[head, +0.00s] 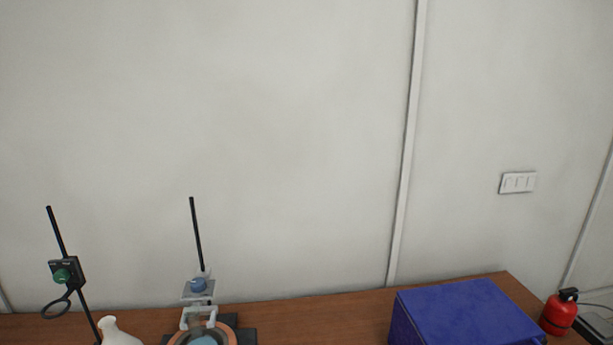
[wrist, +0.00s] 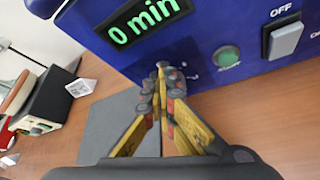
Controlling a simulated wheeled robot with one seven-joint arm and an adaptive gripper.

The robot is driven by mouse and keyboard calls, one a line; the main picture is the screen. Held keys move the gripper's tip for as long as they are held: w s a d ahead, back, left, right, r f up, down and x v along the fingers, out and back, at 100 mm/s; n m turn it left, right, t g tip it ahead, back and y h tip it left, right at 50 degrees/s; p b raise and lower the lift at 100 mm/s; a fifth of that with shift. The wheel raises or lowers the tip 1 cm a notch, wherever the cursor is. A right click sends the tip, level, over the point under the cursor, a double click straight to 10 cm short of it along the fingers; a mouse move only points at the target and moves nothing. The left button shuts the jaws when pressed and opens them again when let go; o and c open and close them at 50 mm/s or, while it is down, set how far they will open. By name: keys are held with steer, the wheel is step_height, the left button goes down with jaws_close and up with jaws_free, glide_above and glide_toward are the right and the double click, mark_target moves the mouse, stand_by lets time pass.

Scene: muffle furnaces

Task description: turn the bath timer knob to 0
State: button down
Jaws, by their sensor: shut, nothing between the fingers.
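In the wrist view a blue device front panel (wrist: 222,38) fills the top. Its dark display (wrist: 145,18) reads "0 min" in green. I cannot make out the timer knob; my fingers cover part of the panel below the display. My gripper (wrist: 163,72) has yellow and grey fingers, and their tips meet in front of the panel's lower edge, with nothing seen between them. Whether the tips touch the panel I cannot tell. The head view shows a blue box (head: 465,310) at the lower right, its front hidden; my gripper does not show there.
The panel also has a green button (wrist: 227,57) and a grey switch (wrist: 287,40) under "OFF". A grey mat (wrist: 108,128) lies on the wooden table (wrist: 255,115). Stands (head: 196,235), a white vessel (head: 117,332) and a red canister (head: 558,314) flank the box in the head view.

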steer(key=shift+s+d+r+p, duration=0.1)
steer(key=shift+s+d+p, duration=0.15)
steer(key=shift+s, duration=0.7)
steer(key=shift+s+d+p, duration=0.1)
steer(key=shift+s+p, duration=0.15)
steer(key=shift+s, duration=0.75)
steer(key=shift+s+d+r+p, duration=0.1)
steer(key=shift+s+d+p, duration=0.15)
steer(key=shift+s, duration=0.7)
